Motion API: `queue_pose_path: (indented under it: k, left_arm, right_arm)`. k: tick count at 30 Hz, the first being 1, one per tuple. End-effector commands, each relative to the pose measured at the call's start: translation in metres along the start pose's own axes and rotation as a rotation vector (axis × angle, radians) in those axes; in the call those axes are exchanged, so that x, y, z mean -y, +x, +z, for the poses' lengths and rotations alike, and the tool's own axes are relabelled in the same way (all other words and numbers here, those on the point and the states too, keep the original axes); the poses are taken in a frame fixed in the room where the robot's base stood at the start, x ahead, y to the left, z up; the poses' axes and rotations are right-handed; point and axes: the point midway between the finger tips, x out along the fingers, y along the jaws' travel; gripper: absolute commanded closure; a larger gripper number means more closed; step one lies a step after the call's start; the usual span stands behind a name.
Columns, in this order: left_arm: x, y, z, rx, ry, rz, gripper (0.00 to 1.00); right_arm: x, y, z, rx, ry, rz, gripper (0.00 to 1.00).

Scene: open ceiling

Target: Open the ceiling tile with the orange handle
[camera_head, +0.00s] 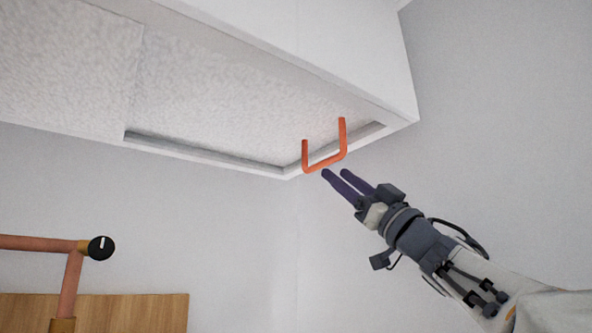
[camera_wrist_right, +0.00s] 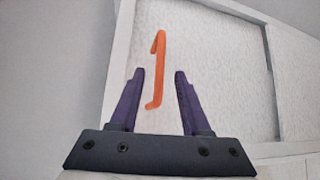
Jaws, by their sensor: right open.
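The orange handle (camera_head: 325,161) is a U-shaped bar hanging below the ceiling tile (camera_head: 240,105), near the tile's right corner. The tile is speckled white and sits in a white frame. In the right wrist view the handle (camera_wrist_right: 156,75) appears between and beyond the finger tips, with its lower end between the fingers. My right gripper (camera_head: 335,172) reaches up from the lower right, with its purple fingertips just below the handle. In the right wrist view the gripper (camera_wrist_right: 158,73) is open. Whether it touches the handle cannot be told. My left gripper is not in view.
A second speckled tile (camera_head: 65,65) lies to the left in the ceiling. Copper-coloured pipes with a black knob (camera_head: 101,248) stand at the lower left, above a wooden panel (camera_head: 120,312). Plain grey walls surround the open space below the ceiling.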

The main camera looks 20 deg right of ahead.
Motion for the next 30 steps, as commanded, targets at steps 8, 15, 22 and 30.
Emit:
queue_pose_path:
  k: [8,15,22,30]
  left_arm:
    - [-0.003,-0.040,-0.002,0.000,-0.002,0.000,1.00]
    - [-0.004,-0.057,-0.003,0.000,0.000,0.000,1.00]
    - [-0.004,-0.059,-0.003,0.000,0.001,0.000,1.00]
    - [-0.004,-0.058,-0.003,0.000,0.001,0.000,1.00]
  right_arm:
    - [-0.001,0.058,-0.004,-0.002,0.005,0.000,0.53]
    - [-0.001,0.087,-0.002,-0.001,0.003,0.001,0.53]
    - [0.000,0.092,0.000,-0.001,0.001,0.003,0.53]
    - [0.000,0.091,0.000,-0.001,0.001,0.003,0.95]
